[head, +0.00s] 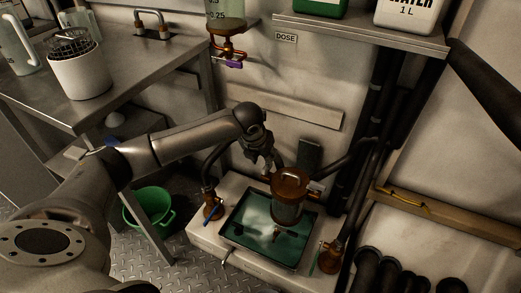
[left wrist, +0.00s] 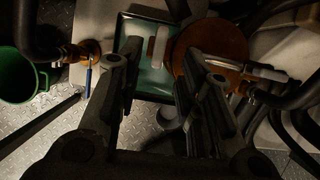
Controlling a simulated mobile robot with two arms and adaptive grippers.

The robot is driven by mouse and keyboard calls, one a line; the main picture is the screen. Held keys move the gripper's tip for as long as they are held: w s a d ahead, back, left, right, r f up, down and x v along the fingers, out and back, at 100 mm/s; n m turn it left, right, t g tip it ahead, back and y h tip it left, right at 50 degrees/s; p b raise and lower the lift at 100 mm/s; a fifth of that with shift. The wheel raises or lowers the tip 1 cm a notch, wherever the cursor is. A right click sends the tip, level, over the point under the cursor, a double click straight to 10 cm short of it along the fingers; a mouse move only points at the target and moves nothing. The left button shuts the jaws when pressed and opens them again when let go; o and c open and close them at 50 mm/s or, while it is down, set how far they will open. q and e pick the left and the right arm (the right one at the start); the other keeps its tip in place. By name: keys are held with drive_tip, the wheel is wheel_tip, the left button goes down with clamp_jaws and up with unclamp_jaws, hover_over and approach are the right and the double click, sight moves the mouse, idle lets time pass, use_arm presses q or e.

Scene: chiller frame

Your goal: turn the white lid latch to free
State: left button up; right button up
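A brown round lid (head: 290,180) tops a clear cylinder (head: 287,210) standing in the teal tray (head: 245,250). A pale arched handle (head: 291,174) is on the lid. A small whitish piece (head: 316,187) at the lid's right edge looks like the latch; its setting is too small to tell. My left gripper (head: 263,165) is above the tray, just left of and behind the lid, apart from it. In the left wrist view the gripper's fingers (left wrist: 165,85) are spread and empty, partly covering the brown lid (left wrist: 215,38). My right gripper is not in view.
A blue-handled valve (head: 211,210) stands left of the tray and another brass fitting (head: 329,257) right of it. Dark hoses (head: 345,158) run behind. A green bucket (head: 150,210) is on the floor. A shelf (head: 365,35) overhangs at upper right.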

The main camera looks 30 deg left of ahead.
use_arm(q)
drive_tip(key=v, duration=0.5)
drive_tip(key=shift+r, duration=0.25)
